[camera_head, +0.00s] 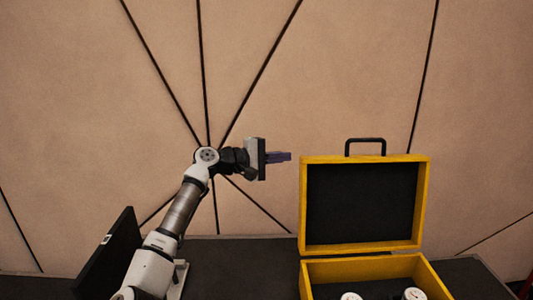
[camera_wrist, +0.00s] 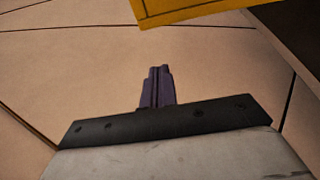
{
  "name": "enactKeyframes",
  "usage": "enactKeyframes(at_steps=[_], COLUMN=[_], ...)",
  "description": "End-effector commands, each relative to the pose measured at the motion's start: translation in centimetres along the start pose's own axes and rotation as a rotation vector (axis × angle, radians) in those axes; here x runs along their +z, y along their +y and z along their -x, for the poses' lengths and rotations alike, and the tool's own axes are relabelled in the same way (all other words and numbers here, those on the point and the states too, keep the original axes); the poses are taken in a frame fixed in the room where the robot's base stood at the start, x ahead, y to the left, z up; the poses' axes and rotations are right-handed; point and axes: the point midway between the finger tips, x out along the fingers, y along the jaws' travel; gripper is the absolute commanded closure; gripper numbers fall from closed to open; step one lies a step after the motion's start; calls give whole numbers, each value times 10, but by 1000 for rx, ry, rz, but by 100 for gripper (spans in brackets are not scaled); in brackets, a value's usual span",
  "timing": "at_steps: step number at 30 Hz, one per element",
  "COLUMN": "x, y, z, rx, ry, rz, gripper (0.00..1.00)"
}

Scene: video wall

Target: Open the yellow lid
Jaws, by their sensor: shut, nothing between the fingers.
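The yellow lid (camera_head: 302,205) stands raised and upright at the back of the yellow box (camera_head: 330,271) in the head view. Its inner face is black, and a black handle (camera_head: 365,141) sits on its top edge. My gripper (camera_head: 285,156) is to the left of the lid's upper left corner, pointing right, apart from it. Its purple fingers are together with nothing between them. In the wrist view the gripper (camera_wrist: 158,72) is shut, and a yellow edge of the lid (camera_wrist: 190,11) shows at the top, beyond the fingertips.
Two white round objects (camera_head: 413,294) (camera_head: 350,297) show inside the open box, cut off by the bottom edge. The box stands on a dark table (camera_head: 240,262). A black panel (camera_head: 110,255) stands at the left. A tan wall with dark lines is behind.

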Motion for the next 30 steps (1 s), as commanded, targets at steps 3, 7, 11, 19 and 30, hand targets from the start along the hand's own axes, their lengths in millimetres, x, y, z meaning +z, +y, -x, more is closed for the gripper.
enactKeyframes(at_steps=[3,7,11,19,30], x=[2,13,26,37,38], y=[4,3,3,0,-1], z=[-28,-26,-22,-18,-18], rx=[-1,1,1,1,3], ry=[-3,2,1,1,1], rz=[1,-2,-2,1,-2], gripper=[100,100,100,100,100])
